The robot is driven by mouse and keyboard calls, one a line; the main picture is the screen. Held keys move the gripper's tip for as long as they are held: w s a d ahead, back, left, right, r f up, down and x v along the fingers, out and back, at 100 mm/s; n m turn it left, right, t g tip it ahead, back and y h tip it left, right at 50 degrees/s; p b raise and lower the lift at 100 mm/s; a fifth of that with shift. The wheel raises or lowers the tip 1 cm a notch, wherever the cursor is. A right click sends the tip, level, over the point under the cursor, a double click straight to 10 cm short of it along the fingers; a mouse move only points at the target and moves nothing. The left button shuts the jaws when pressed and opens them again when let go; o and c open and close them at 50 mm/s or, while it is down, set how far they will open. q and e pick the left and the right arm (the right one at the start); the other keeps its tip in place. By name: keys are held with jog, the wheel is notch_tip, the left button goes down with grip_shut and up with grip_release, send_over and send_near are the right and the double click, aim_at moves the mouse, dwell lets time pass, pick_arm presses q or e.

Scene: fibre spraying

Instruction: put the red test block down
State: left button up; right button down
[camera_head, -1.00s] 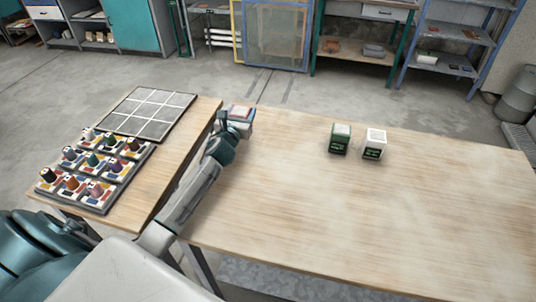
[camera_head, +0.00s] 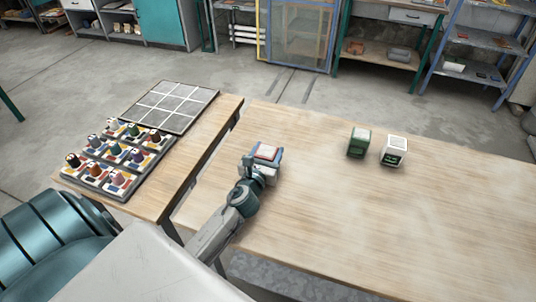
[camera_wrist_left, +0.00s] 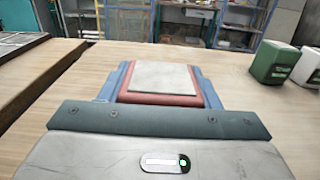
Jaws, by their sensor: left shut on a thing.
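The red test block (camera_head: 267,152) has a pale top face and red sides. My left gripper (camera_head: 261,164) is shut on it, over the left part of the large wooden table (camera_head: 330,220). In the left wrist view the block (camera_wrist_left: 160,99) sits between the two blue fingers of the gripper (camera_wrist_left: 161,88). The block's underside is hidden, so I cannot tell whether it touches the table. My right gripper is not in view.
A green block (camera_head: 358,143) and a white block (camera_head: 394,151) stand to the right on the same table. The left table (camera_head: 180,185) holds a rack of coloured cones (camera_head: 116,155) and a grey grid tray (camera_head: 170,106). A gap separates the tables.

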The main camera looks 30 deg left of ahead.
pick_arm(q)
jog(key=shift+w+f, duration=0.1)
jog(key=shift+f, duration=0.15)
jog(key=shift+f, duration=0.15)
jog(key=o, duration=1.4)
jog(key=shift+c, duration=0.2)
jog(key=shift+r, duration=0.25)
jog(key=b+v, duration=0.1)
jog(key=v, duration=0.4)
jog(key=b+v, duration=0.1)
jog(key=v, duration=0.4)
jog(key=shift+s+f+b, duration=0.2)
jog(key=shift+s+b, duration=0.15)
jog(key=shift+s, duration=0.05)
jog(key=shift+s+d+r, duration=0.1)
jog(key=shift+s+d, duration=0.05)
jog(key=shift+s, duration=0.55)
